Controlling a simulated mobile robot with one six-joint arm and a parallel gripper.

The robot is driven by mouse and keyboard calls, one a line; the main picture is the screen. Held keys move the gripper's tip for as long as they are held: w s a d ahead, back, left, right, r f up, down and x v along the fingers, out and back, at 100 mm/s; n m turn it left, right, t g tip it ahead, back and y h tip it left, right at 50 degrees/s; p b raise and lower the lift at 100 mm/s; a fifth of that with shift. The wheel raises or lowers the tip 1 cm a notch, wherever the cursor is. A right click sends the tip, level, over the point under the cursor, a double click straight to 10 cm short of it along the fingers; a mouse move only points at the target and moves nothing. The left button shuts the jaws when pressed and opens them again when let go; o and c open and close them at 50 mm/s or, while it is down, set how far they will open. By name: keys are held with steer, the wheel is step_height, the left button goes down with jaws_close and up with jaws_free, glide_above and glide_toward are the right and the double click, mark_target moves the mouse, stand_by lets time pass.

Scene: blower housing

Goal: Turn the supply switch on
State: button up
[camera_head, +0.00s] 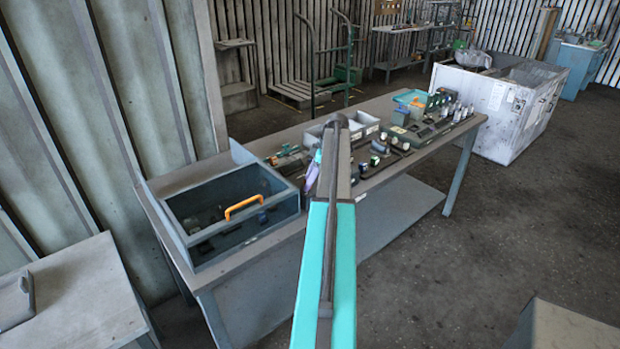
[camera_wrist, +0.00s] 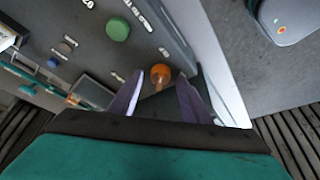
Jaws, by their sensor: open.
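In the wrist view a grey panel (camera_wrist: 92,45) carries a round green button (camera_wrist: 118,29), a round orange knob (camera_wrist: 160,75) and white lettering too small to read. I cannot tell which control is the supply switch. My gripper (camera_wrist: 160,92) is open, its two purple fingers pointing at the panel, with the orange knob seen between their tips. I cannot tell whether the fingers touch it. In the head view my arm hides most of the gripper; a purple part of it (camera_head: 314,168) shows above the workbench.
The workbench (camera_head: 398,176) holds many small parts and a grey box (camera_head: 172,236) with a dark see-through lid and orange handle (camera_head: 243,206). A white bin (camera_head: 497,100) stands behind right. A table (camera_head: 85,300) is at left front. The floor at right is mostly clear.

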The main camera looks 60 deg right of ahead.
steer(key=c, duration=1)
steer(key=shift+f+m+b, duration=0.1)
steer(key=shift+m+b, duration=0.2)
steer(key=m+b, duration=0.1)
steer(key=m+h+b, duration=0.1)
steer(key=shift+s+a+f+m+b, duration=0.1)
steer(key=shift+a+m+b, duration=0.1)
steer(key=shift+m+b, duration=0.2)
steer(key=m+h+b, duration=0.2)
steer(key=m, duration=0.3)
steer(key=shift+a+m+b, duration=0.15)
steer(key=shift+m+b, duration=0.15)
steer(key=shift+b, duration=0.1)
steer(key=m+h, duration=0.1)
steer(key=m, duration=0.1)
steer(key=m+h+b, duration=0.1)
steer(key=m, duration=0.1)
steer(key=shift+a+m+g, duration=0.1)
steer(key=shift+m+g, duration=0.2)
steer(key=shift+w+r+m+g+h, duration=0.15)
steer(key=shift+m+g+h, duration=0.15)
steer(key=shift+m, duration=0.8)
steer(key=shift+w+r+m+g+h, duration=0.15)
steer(key=shift+m+g, duration=0.25)
steer(key=shift+m, duration=0.7)
steer(key=shift+f, duration=0.1)
